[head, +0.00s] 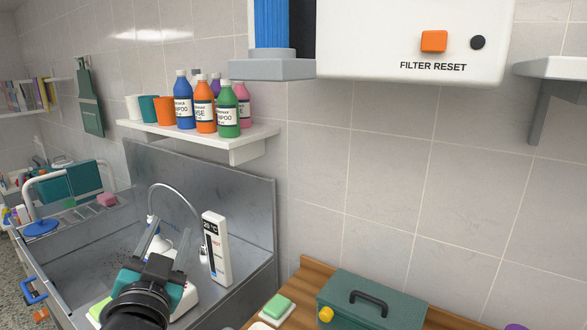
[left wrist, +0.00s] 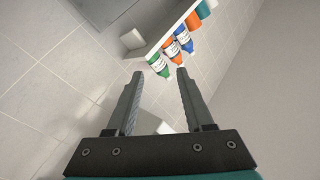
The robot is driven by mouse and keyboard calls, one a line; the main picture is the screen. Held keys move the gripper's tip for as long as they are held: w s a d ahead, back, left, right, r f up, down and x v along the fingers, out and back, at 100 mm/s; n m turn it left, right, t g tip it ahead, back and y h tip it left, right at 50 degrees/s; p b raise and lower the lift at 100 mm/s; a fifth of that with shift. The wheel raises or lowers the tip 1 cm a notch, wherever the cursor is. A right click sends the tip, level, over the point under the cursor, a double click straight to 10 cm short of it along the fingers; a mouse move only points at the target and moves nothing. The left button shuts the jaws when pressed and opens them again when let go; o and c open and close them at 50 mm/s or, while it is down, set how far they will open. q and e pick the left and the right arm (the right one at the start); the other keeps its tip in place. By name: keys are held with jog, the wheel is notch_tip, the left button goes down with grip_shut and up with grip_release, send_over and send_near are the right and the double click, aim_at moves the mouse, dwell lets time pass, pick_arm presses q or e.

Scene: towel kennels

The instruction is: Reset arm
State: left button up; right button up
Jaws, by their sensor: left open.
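My left gripper (head: 167,240) reaches up from the bottom left of the head view, in front of the grey metal tub. Its two fingers are apart. In the left wrist view the gripper (left wrist: 160,76) is open with nothing between the fingers. Beyond it are the wall tiles and the bottle shelf, well away from the fingertips. A white panel labelled FILTER RESET (head: 433,66) has an orange square button (head: 434,41) and a dark round knob (head: 478,42). My left gripper is far below and left of it. My right gripper is not in view.
Shampoo bottles (head: 205,105) and cups stand on a wall shelf (head: 240,137). The metal tub (head: 255,215) holds a white upright display (head: 216,248) close to my gripper. A green toolbox (head: 370,300) and green sponge (head: 277,306) are on the wooden counter. A grey bracket shelf (head: 550,68) is at right.

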pick_arm(q)
jog(key=s+f+n+g, duration=0.1)
jog(key=s+f+g, duration=0.35)
jog(key=f, duration=0.55)
jog(key=s+f+n+g, duration=0.1)
jog(key=s+f+g, duration=0.4)
jog(key=f, duration=0.5)
jog(key=s+d+f+g+h, duration=0.1)
jog(key=s+d+f+g, duration=0.15)
jog(key=s+f, duration=0.4)
jog(key=s+d+f+g+h, duration=0.1)
jog(key=s+f+g+h, duration=0.15)
jog(key=s, duration=0.65)
jog(key=s+f+g+b, duration=0.1)
jog(key=s+f+b, duration=0.1)
jog(key=f, duration=1.2)
jog(key=s+f+g+b, duration=0.1)
jog(key=f+b, duration=0.1)
jog(key=f, duration=1.1)
jog(key=s+a+f+g+b, duration=0.1)
jog(key=s+a+f+b, duration=0.1)
jog(key=s+f, duration=1.3)
notch_tip(320, 180, down, 2)
jog(key=shift+s+a+y+b, duration=0.25)
jog(key=shift+y+b, duration=0.2)
jog(key=shift+b, duration=0.35)
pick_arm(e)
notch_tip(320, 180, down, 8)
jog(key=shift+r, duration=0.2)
